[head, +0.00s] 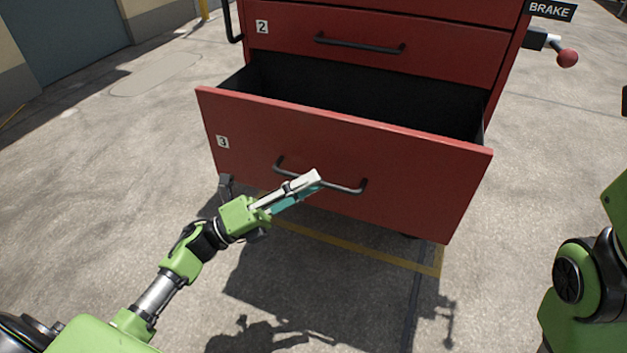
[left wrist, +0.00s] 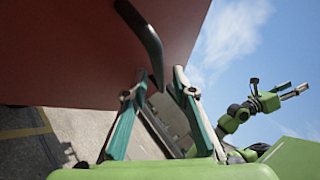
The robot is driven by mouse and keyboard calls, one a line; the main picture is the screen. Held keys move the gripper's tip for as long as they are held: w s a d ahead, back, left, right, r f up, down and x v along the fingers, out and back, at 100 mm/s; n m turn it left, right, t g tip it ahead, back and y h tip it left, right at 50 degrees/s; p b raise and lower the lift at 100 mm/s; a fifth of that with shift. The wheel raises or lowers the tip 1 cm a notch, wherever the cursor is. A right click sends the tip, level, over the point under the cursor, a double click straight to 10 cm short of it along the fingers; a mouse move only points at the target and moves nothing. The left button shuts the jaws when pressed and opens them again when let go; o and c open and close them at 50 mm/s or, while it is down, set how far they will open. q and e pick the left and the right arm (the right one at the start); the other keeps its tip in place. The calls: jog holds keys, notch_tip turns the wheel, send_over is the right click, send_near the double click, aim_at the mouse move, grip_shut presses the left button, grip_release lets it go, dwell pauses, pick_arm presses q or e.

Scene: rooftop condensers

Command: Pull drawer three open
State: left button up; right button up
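Drawer three (head: 400,163) is the red bottom drawer marked 3. It stands well out from the cabinet, with its dark, empty-looking inside showing. Its black bar handle (head: 343,188) is on the front and also shows in the left wrist view (left wrist: 143,35). My left gripper (head: 312,181) is at the handle's middle. In the left wrist view, its fingertips (left wrist: 160,76) are apart, with the handle bar between them and a gap at the sides.
Drawer two (head: 380,33) above is shut, with its own handle. A red-knobbed lever (head: 567,57) by a BRAKE sign (head: 550,11) sticks out at the cabinet's right. Concrete floor with a yellow line (head: 350,247) is clear in front.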

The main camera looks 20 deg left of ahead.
pick_arm(q)
jog(key=v, duration=1)
jog(key=shift+a, duration=0.25)
jog(key=shift+s+f, duration=0.1)
jog(key=shift+f, duration=0.05)
